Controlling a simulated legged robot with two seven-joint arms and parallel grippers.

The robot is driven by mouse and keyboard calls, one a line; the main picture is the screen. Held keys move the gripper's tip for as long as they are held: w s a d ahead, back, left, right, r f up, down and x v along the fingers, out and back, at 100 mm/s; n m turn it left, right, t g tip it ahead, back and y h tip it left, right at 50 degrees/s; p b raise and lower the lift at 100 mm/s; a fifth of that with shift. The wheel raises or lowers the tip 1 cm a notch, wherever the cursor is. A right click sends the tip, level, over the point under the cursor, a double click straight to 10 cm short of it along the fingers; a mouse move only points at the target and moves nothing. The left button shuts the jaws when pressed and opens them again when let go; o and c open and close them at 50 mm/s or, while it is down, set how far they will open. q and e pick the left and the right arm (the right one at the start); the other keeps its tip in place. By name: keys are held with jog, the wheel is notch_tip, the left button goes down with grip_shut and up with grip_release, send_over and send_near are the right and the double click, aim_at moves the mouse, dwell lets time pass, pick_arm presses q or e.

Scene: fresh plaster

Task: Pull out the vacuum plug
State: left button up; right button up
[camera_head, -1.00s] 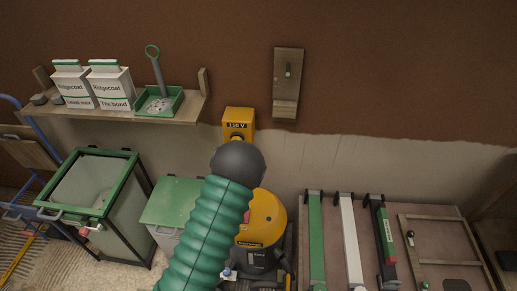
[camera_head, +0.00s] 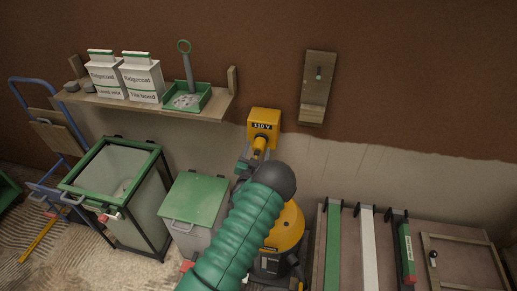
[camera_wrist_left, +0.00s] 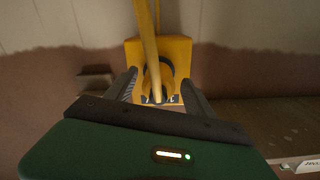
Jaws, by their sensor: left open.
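My left gripper (camera_head: 252,158) is open just in front of the box, at the plug, partly hidden by my green sleeved arm. In the left wrist view its two fingers (camera_wrist_left: 160,80) stand apart, one on each side of the plug (camera_wrist_left: 154,92), with the box (camera_wrist_left: 177,52) beyond. A yellow cable crosses over the plug there. I cannot tell whether the fingers touch it. My right gripper is not in view.
The yellow and black vacuum (camera_head: 286,230) stands below the socket, partly behind my arm. A shelf (camera_head: 140,104) with bags and a green tray is up left. A green-lidded bin (camera_head: 196,200) stands left of my arm.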

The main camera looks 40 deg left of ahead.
pick_arm(q)
jog(key=shift+w+a, duration=0.25)
jog(key=shift+w, duration=0.45)
grip_shut()
